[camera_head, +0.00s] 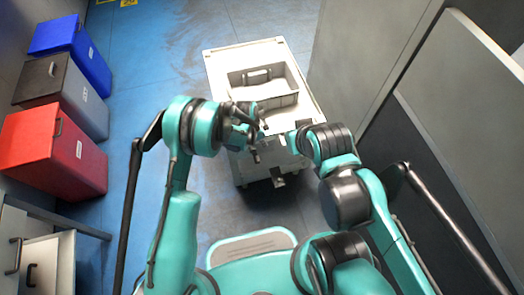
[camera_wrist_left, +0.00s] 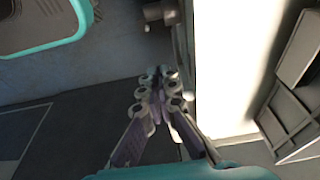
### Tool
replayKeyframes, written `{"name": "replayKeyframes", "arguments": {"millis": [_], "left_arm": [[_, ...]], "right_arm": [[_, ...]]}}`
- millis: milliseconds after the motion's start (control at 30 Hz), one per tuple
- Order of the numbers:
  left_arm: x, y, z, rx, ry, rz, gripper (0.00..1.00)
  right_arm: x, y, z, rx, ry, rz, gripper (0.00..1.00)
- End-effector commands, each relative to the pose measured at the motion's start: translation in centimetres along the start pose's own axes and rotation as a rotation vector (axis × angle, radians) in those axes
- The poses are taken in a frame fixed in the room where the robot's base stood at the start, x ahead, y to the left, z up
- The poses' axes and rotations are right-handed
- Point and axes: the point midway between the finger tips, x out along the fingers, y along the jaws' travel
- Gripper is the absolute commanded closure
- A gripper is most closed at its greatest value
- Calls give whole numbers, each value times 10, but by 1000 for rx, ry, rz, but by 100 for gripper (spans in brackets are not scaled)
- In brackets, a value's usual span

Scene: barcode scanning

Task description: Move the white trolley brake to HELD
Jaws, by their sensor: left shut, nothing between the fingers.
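The white trolley (camera_head: 296,62) stands ahead of me, its near side partly covered by my arms. A small dark part (camera_head: 278,179) shows low on its near side; I cannot tell whether this is the brake or which position it is in. My left gripper (camera_head: 258,145) is in front of the trolley's near side, shut and empty. In the left wrist view its fingertips (camera_wrist_left: 160,78) meet beside a bright white upright surface (camera_wrist_left: 225,60); contact is unclear. My right arm ends near the trolley's near right corner, and its fingers cannot be made out.
Red (camera_head: 55,150), grey (camera_head: 62,92) and blue (camera_head: 70,45) bins line the left wall. A grey wall panel (camera_head: 370,45) stands close on the right. Blue floor (camera_head: 150,60) is clear between bins and trolley.

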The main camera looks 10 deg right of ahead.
Motion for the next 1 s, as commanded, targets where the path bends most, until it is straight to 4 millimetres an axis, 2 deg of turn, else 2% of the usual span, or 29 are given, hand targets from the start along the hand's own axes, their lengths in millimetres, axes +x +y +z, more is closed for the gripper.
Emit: {"name": "replayKeyframes", "arguments": {"millis": [167, 533, 733, 1000], "left_arm": [[24, 0, 1, 1, 0, 1, 100], [102, 0, 1, 0, 0, 0, 100], [107, 0, 29, -4, 0, -1, 100], [108, 0, 39, -2, 0, 0, 100]], "right_arm": [[8, 0, 6, -2, 1, 0, 100], [34, 0, 24, 0, 0, 0, 100], [43, 0, 31, 1, 0, 0, 100], [45, 0, 32, 1, 0, 0, 100]]}}
